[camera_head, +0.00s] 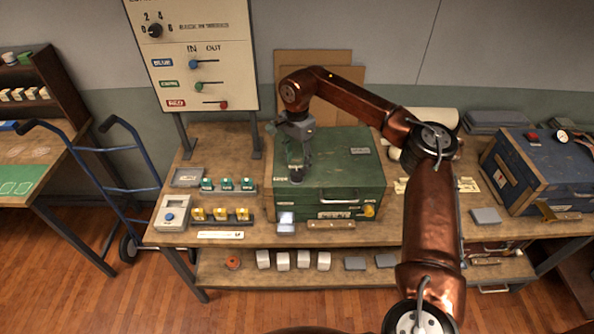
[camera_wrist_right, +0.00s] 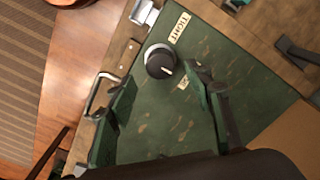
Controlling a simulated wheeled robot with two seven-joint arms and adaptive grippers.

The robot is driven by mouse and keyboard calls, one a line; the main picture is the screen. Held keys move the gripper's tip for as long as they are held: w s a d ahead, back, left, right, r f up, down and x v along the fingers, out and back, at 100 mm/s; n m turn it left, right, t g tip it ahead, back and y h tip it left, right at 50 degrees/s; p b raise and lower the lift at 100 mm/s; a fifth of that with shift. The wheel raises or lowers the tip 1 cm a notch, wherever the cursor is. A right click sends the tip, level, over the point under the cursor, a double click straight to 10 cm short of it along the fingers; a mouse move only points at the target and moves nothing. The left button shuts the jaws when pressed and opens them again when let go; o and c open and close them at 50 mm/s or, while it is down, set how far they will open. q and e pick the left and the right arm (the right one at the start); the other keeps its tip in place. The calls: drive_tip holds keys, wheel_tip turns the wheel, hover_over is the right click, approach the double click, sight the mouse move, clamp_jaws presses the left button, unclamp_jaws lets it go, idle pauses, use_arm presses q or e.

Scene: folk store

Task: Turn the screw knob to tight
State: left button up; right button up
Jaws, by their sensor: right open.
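The knob's white pointer mark faces the lower right, away from TIGHT. My right gripper (camera_head: 297,168) points down over the left part of the lid. Its two green fingers (camera_wrist_right: 160,78) are spread apart and empty, with the knob just beyond and between their tips. I cannot tell its height above the knob. My left gripper is out of view.
Green and yellow switches sit left of the box. A blue case (camera_head: 540,175) stands at right. My right arm crosses above the box's right side.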

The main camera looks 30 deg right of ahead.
sight(297, 172)
drive_tip(key=shift+f, duration=2.4)
drive_tip(key=shift+a, duration=0.1)
drive_tip(key=c, duration=1.2)
